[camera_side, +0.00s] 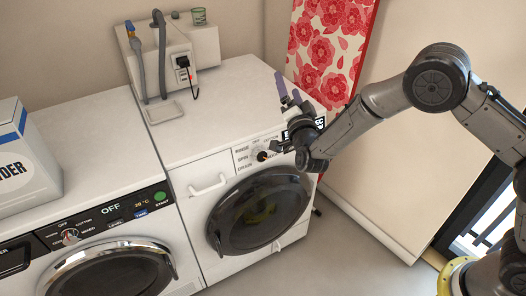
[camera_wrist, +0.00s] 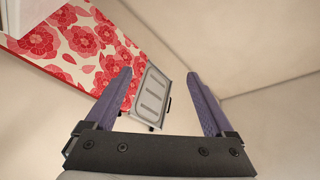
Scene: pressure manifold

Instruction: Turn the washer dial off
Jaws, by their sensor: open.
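The right-hand white machine has a dial (camera_side: 262,156) on its front panel, with the labels RINSE, SPIN and DRAIN on its left and a label above it. The dial is dark with an orange mark; its exact setting is too small to tell. The left-hand machine has another dial (camera_side: 70,236) near a display reading OFF. My gripper (camera_side: 289,88) is open and empty, its purple fingers pointing up above the right machine's front edge, apart from both dials. In the wrist view my gripper (camera_wrist: 160,73) shows both fingers spread with nothing between them; no dial shows there.
A detergent box (camera_side: 22,158) stands on the left machine. A wall unit (camera_side: 165,50) with hoses and a plug is behind. A red floral panel (camera_side: 328,45) stands behind my gripper and also shows in the wrist view (camera_wrist: 85,45), beside a grey ribbed panel (camera_wrist: 153,95).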

